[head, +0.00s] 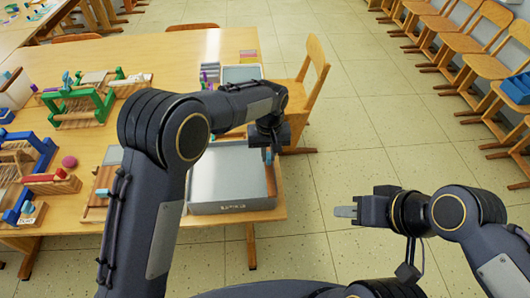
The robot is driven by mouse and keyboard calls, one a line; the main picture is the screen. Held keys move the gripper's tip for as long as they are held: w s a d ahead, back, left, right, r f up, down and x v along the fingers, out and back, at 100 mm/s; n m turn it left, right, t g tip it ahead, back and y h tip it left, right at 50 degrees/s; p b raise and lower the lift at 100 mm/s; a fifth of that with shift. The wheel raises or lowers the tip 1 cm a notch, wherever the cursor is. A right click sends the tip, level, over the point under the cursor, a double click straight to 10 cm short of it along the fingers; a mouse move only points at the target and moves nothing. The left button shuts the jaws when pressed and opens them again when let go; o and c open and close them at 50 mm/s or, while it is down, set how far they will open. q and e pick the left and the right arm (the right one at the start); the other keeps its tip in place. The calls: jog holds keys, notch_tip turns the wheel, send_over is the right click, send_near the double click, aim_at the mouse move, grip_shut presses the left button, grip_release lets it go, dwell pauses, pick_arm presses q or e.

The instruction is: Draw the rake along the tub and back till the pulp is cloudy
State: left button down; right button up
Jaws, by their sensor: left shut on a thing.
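A grey rectangular tub (232,207) stands near the right front corner of the wooden table. Its inside looks pale grey and smooth; I cannot tell how cloudy the pulp is. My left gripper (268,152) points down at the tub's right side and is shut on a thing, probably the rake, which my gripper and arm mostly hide. A small teal piece shows just under the fingers. My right gripper (346,212) is off the table to the right, over the floor, with no object seen in it. Its fingers are seen too much from the side to judge the gap.
The wooden table (195,50) carries green (78,107) and blue (38,172) frames on the left. A wooden chair (306,88) stands close behind the tub. Several chairs line the right wall. The tiled floor (370,120) between is clear.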

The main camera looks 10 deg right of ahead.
pick_arm(q)
jog(key=shift+d+r, duration=0.1)
jog(key=shift+d, duration=0.15)
jog(key=c, duration=1.4)
grip_release()
jog(key=shift+d, duration=0.1)
jog(key=shift+c, duration=0.2)
notch_tip(320, 180, up, 8)
jog(key=shift+f, duration=0.1)
